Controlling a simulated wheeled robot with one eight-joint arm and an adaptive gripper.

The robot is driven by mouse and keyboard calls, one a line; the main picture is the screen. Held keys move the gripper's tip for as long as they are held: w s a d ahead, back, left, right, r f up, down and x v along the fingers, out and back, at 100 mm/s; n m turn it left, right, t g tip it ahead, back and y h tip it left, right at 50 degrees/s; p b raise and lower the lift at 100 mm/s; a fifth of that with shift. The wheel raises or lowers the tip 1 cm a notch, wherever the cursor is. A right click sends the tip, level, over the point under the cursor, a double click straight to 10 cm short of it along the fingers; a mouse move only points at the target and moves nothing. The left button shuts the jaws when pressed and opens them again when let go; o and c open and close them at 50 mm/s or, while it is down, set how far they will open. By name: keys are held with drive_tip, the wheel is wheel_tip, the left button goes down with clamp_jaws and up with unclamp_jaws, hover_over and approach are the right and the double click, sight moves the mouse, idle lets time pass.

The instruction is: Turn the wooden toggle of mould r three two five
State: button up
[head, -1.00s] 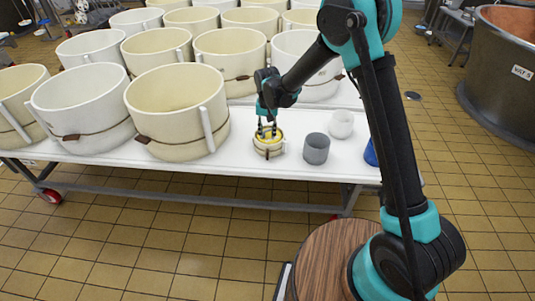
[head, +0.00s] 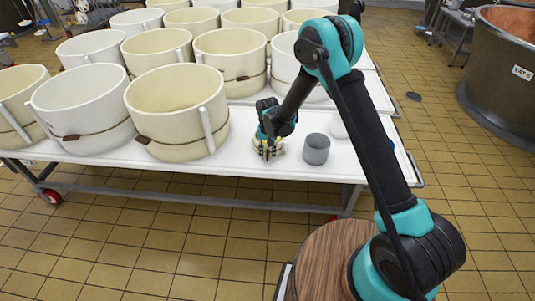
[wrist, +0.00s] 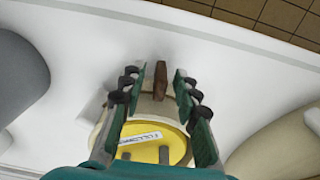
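A small cream mould (head: 257,143) with a yellow inside stands near the front edge of the white table, mostly hidden by my gripper in the head view. In the wrist view its yellow inside (wrist: 158,145) carries a white label too blurred to read. A brown wooden toggle (wrist: 161,80) stands out from the mould's far side in that view. My gripper (wrist: 160,98) is open, one finger on each side of the toggle, with a visible gap on both sides. In the head view my gripper (head: 268,151) is low at the mould's front side.
A grey cup (head: 316,149) stands just right of the mould, with a white cup (head: 338,126) behind it, partly hidden by my arm. Large cream tubs (head: 178,110) crowd the table to the left and behind. The table's front edge (head: 230,172) is close.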

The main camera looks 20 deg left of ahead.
drive_tip(key=shift+c, duration=0.2)
clamp_jaws()
drive_tip(key=h, duration=0.3)
drive_tip(key=shift+a+f+t, duration=0.1)
drive_tip(key=shift+a+t, duration=0.25)
drive_tip(key=shift+t, duration=0.05)
drive_tip(key=shift+s+a+t+h, duration=0.1)
drive_tip(key=shift+t+h, duration=0.3)
drive_tip(key=shift+h, duration=1.6)
drive_tip(key=shift+o, duration=0.2)
unclamp_jaws()
